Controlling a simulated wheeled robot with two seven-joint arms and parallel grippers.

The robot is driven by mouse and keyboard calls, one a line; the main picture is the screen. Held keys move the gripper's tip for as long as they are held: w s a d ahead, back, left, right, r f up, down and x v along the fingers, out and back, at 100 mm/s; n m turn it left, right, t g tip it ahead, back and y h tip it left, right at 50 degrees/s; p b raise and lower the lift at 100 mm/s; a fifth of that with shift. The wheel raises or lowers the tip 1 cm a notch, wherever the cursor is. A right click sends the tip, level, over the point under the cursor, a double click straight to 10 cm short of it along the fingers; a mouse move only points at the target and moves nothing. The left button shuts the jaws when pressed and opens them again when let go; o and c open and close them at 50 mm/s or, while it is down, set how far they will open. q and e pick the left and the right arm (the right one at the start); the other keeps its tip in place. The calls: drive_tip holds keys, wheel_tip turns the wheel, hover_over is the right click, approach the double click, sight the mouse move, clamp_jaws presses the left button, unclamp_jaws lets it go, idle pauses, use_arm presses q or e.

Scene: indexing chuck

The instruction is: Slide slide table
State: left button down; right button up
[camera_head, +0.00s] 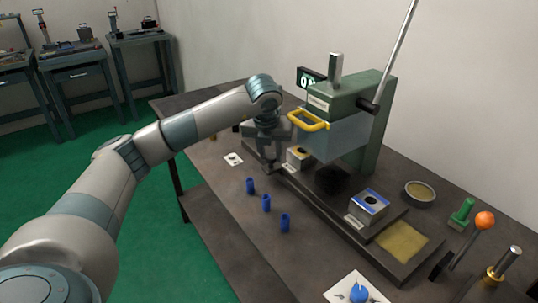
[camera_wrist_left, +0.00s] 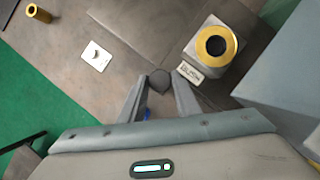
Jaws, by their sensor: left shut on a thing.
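The slide table is a long dark plate (camera_head: 332,211) on the workbench. It carries a metal block with a yellow ring (camera_wrist_left: 214,45), also in the head view (camera_head: 297,158), and a block with a blue-edged top (camera_head: 368,203). My left gripper (camera_head: 269,166) is at the slide's far end, beside the yellow-ringed block. In the left wrist view its fingers (camera_wrist_left: 160,82) are shut on a small dark knob (camera_wrist_left: 160,76). The knob's link to the slide is hard to see. My right gripper is out of view.
A green press (camera_head: 375,130) with a clear guard and yellow handle (camera_head: 308,120) stands over the slide.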

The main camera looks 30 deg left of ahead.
use_arm(q)
drive_tip(key=shift+s+d+r, duration=0.1)
drive_tip(key=shift+d, duration=0.2)
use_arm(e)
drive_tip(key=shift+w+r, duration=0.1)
use_arm(q)
drive_tip(key=c, duration=1.4)
unclamp_jaws()
drive_tip(key=shift+a, duration=0.1)
drive_tip(key=shift+o, duration=0.2)
drive_tip(key=shift+a, duration=0.1)
